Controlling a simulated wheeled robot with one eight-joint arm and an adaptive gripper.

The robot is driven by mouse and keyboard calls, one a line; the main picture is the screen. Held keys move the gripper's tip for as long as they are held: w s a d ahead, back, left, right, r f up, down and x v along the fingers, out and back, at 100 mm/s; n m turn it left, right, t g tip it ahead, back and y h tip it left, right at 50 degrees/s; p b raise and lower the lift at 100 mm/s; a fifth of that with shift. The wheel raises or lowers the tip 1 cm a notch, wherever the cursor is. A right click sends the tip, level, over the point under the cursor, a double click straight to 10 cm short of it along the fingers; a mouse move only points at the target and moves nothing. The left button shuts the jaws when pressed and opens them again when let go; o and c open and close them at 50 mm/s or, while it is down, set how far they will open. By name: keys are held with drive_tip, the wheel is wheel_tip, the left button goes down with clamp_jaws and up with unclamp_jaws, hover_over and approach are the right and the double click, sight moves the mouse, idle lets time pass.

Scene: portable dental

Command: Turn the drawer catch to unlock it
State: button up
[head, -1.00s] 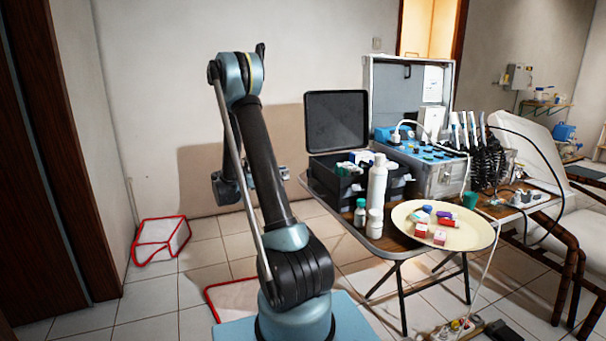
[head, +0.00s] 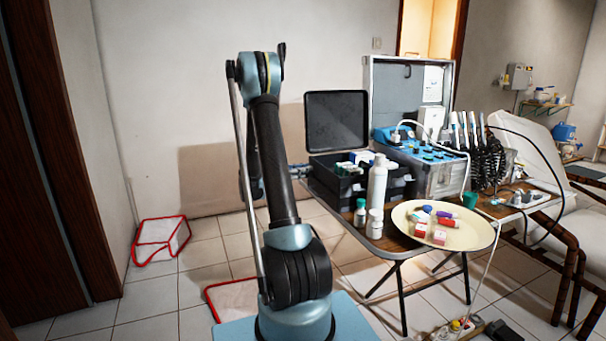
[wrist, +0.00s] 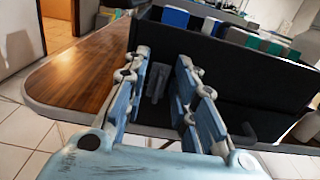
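The black drawer box (head: 343,187) stands on the folding table, with its dark lid panel raised behind it. In the wrist view its dark side wall (wrist: 235,85) faces my gripper. A small dark grey upright catch (wrist: 157,82) shows on that wall. My gripper (wrist: 163,62) is open, with one finger on each side of the catch in the picture. I cannot tell whether the fingers touch it. In the head view, my gripper (head: 300,171) is at the left side of the box, partly hidden behind my arm.
The wooden tabletop (wrist: 85,68) is bare left of the box in the wrist view. A white bottle (head: 377,180), small jars and a cream tray (head: 476,234) with small boxes stand in front of and right of the drawer box. A metal case (head: 440,175) stands behind.

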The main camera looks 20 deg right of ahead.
drive_tip(key=shift+c, duration=0.6)
clamp_jaws()
drive_tip(key=m, duration=0.4)
drive_tip(key=s+m, duration=0.1)
drive_tip(key=m, duration=0.3)
drive_tip(key=f+m, duration=0.1)
drive_tip(key=m, duration=0.4)
drive_tip(key=shift+s, duration=0.15)
drive_tip(key=m, duration=0.4)
drive_tip(key=shift+s+f+m, duration=0.1)
drive_tip(key=shift+f+m, duration=0.15)
drive_tip(key=shift+m, duration=0.15)
